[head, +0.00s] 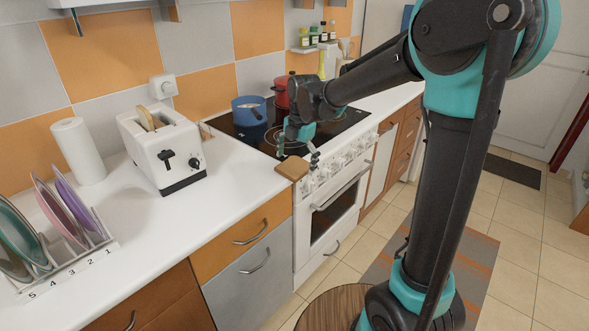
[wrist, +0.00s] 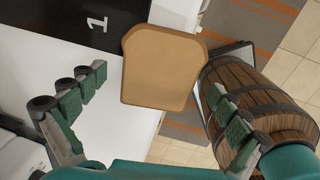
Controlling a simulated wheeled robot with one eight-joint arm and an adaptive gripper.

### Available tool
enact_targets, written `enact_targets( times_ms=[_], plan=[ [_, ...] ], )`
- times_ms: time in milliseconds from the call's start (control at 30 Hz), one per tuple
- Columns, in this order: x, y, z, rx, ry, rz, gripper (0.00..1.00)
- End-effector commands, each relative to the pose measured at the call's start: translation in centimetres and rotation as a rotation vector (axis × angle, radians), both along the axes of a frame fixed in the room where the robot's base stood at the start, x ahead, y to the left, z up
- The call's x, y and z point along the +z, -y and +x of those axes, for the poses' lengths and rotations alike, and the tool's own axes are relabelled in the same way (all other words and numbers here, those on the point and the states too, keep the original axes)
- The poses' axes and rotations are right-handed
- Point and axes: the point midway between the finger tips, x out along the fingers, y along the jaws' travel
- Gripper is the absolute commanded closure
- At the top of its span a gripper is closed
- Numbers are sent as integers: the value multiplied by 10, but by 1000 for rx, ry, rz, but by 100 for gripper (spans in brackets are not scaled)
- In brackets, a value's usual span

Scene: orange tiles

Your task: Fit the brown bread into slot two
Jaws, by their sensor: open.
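The brown bread (head: 291,168) is a square-topped slice lying flat at the front edge of the white counter, beside the stove. In the wrist view the brown bread (wrist: 163,68) appears to jut past the edge. My gripper (head: 299,146) is just above it. In the wrist view my gripper (wrist: 156,88) is open and empty, with one green-padded finger to each side of the slice. The white toaster (head: 165,150) stands left on the counter, with another bread slice (head: 149,118) sticking out of one slot. The rest of its slots is hard to make out.
A plate rack (head: 75,268) with several plates and a paper roll (head: 77,150) stand left of the toaster. Blue (head: 249,109) and red (head: 283,92) pots stand on the stove. A wooden barrel (wrist: 262,95) is below the counter edge. The counter between bread and toaster is clear.

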Motion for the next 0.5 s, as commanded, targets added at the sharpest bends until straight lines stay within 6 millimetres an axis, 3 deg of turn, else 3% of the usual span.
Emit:
enact_targets(
  times_ms=[267, 500],
  plan=[
    [-5, 0, 0, 0, 0, 0, 0],
    [-4, 0, 0, 0, 0, 0, 27]
  ],
)
